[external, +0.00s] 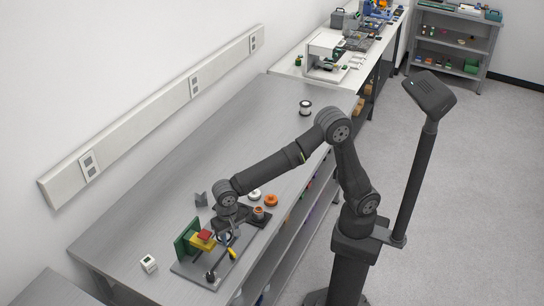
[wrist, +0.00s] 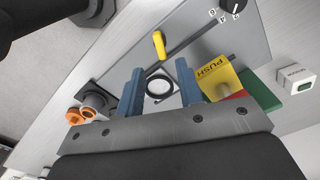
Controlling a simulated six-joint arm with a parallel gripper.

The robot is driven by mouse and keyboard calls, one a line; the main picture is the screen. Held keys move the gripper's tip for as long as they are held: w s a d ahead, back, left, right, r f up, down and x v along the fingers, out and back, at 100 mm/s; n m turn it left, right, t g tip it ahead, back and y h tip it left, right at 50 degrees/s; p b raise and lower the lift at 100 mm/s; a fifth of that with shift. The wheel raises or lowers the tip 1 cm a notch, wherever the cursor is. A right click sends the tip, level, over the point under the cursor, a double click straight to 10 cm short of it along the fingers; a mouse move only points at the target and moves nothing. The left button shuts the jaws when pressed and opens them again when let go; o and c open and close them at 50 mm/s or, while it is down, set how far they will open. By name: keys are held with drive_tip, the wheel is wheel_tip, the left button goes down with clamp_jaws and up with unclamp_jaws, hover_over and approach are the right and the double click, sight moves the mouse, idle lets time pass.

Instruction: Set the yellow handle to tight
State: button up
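The yellow handle (wrist: 159,44) is a small lever on the grey base plate (wrist: 262,40). In the wrist view it lies beyond my fingertips, near the middle, apart from them. In the external view the yellow handle (external: 232,253) is at the front right of the fixture. My gripper (wrist: 158,68) is open, its two blue fingers spread and empty above the plate. A round pale disc in a dark ring (wrist: 160,87) shows between the fingers. In the external view my gripper (external: 233,222) hangs over the fixture, its fingers hard to make out. No "tight" marking is readable.
A yellow PUSH block (wrist: 215,75) with red and green parts stands close to the right finger. A black knob (wrist: 232,5) with number marks is at the plate's far edge. Orange rings (wrist: 73,117) lie left. A white box (external: 149,263) stands apart on the bench.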

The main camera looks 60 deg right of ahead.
sight(232, 251)
wheel_tip(232, 251, down, 7)
drive_tip(key=shift+f, duration=0.1)
idle(0.3)
clamp_jaws()
